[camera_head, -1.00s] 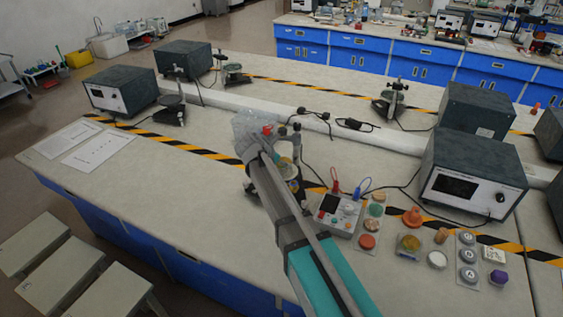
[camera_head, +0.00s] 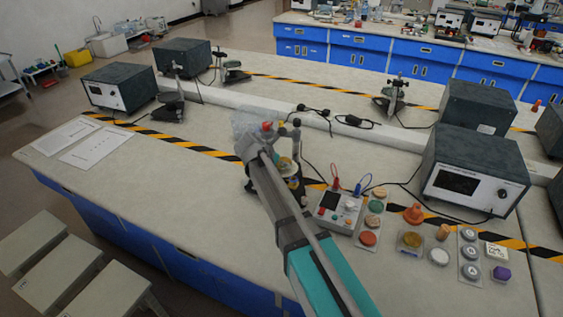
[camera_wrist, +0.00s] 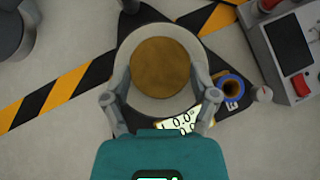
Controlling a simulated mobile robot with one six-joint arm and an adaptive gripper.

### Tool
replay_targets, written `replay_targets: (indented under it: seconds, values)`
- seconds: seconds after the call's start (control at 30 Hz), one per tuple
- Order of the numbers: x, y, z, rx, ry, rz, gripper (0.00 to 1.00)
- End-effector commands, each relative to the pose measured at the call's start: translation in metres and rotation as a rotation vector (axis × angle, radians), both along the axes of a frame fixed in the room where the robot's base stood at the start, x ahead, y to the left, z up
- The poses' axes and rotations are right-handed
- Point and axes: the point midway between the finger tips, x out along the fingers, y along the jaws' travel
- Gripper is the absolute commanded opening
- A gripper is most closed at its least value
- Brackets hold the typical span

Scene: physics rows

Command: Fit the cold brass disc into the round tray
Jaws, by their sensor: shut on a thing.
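The brass disc (camera_wrist: 160,65) is a flat brown-gold round in the wrist view, between the tips of my gripper (camera_wrist: 160,72). My gripper is shut on it from left and right. The pale round tray (camera_wrist: 160,110) shows as a ring around and under the disc. I cannot tell whether the disc rests in the tray or hangs just above it. In the head view my gripper (camera_head: 284,163) is over the dark stand in mid-bench, and my arm hides part of it.
A large instrument (camera_head: 474,172) stands at right. The bench at left is mostly clear.

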Motion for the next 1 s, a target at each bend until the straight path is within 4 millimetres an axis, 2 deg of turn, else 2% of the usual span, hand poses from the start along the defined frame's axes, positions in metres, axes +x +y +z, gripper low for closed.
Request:
replay_targets:
  seconds: [1.0]
  values:
    - [-0.0001,0.0007,-0.0066,-0.001,-0.001,0.001,0.15]
